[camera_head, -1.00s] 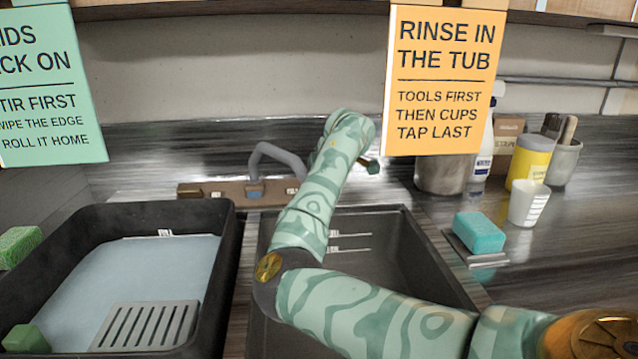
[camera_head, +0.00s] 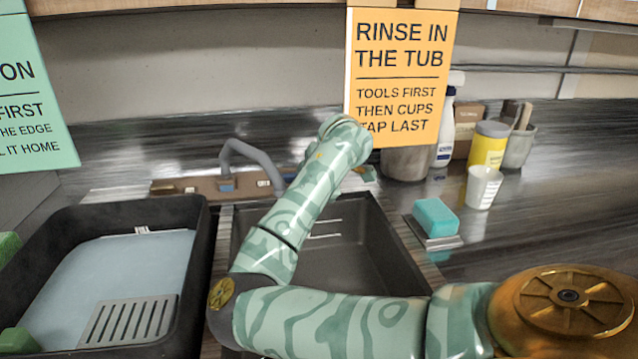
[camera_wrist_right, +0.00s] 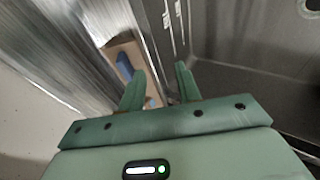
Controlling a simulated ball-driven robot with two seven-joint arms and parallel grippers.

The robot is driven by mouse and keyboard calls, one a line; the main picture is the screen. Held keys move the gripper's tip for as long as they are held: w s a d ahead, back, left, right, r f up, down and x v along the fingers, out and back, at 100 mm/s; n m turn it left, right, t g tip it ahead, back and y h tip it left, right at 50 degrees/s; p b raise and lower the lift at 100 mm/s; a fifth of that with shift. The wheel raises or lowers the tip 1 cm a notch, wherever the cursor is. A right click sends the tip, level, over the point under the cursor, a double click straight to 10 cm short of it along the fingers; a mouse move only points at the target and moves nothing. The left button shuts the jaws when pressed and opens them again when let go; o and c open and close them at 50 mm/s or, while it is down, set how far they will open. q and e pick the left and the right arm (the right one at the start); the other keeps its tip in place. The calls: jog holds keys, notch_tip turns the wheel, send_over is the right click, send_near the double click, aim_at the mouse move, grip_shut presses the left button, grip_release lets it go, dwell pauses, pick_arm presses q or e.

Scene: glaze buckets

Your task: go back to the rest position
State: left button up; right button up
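My right arm comes in from the right in the head view and reaches up over the dark sink (camera_head: 365,250). Its wrist is near the lower edge of the orange sign (camera_head: 402,70), and its gripper is mostly hidden behind it. In the right wrist view the two green fingers of my right gripper (camera_wrist_right: 158,80) stand apart with nothing between them. They are above the tap's brown base (camera_wrist_right: 130,52) and the sink edge.
A black tray (camera_head: 195,290) with a pale blue bottom and a grey slotted plate (camera_head: 128,320) is at left. The grey tap (camera_head: 255,155) stands behind the sink. A teal sponge (camera_head: 436,217), a white cup (camera_head: 483,187) and a yellow jar (camera_head: 488,146) are at right.

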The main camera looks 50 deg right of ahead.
jog(key=shift+s+a+f, duration=0.1)
jog(key=shift+s+a, duration=0.1)
jog(key=shift+s, duration=0.4)
jog(key=shift+s+a+f, duration=0.1)
jog(key=shift+s+a, duration=0.1)
jog(key=shift+s, duration=0.4)
